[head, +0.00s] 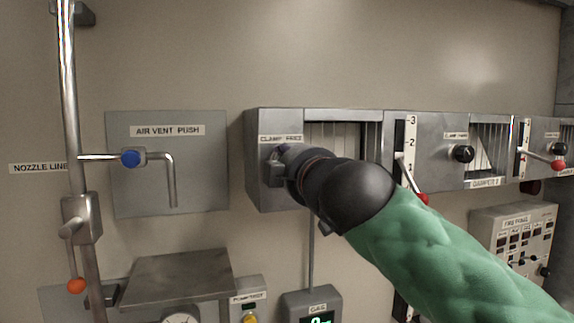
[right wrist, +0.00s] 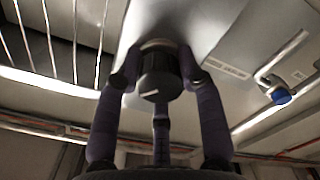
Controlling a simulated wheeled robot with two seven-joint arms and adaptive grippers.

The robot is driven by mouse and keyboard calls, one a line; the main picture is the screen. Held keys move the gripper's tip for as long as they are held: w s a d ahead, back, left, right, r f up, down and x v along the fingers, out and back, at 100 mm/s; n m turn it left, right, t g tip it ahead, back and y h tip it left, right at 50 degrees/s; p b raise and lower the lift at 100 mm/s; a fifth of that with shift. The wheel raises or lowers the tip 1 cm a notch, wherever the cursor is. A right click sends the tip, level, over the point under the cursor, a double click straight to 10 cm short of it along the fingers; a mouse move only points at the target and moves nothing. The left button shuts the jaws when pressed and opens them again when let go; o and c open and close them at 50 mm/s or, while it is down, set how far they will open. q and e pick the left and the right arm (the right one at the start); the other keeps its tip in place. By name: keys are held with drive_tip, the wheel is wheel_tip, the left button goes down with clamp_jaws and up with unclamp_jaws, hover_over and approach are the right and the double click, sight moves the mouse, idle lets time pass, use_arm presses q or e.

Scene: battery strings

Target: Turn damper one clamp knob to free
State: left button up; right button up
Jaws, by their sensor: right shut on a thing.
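The damper one clamp knob (right wrist: 158,82) is dark and round, with a pale pointer line on its face, in the right wrist view. In the head view it is mostly hidden behind my right gripper, on the leftmost grey damper box (head: 262,195) under a small clamp label (head: 281,138). My right gripper (head: 279,166) reaches in from the right and is shut on the knob. Its dark fingers (right wrist: 158,100) surround the knob in the right wrist view. My left gripper is in neither view.
Beside the knob is a slatted opening (head: 340,133), then a lever with a red ball (head: 422,199). Another damper with a black knob (head: 462,153) is to the right. The air vent panel (head: 190,190) and a blue-knobbed pipe handle (head: 131,158) are to the left.

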drive_tip(key=o, duration=1.1)
drive_tip(key=shift+o, duration=0.2)
drive_tip(key=v, duration=1.2)
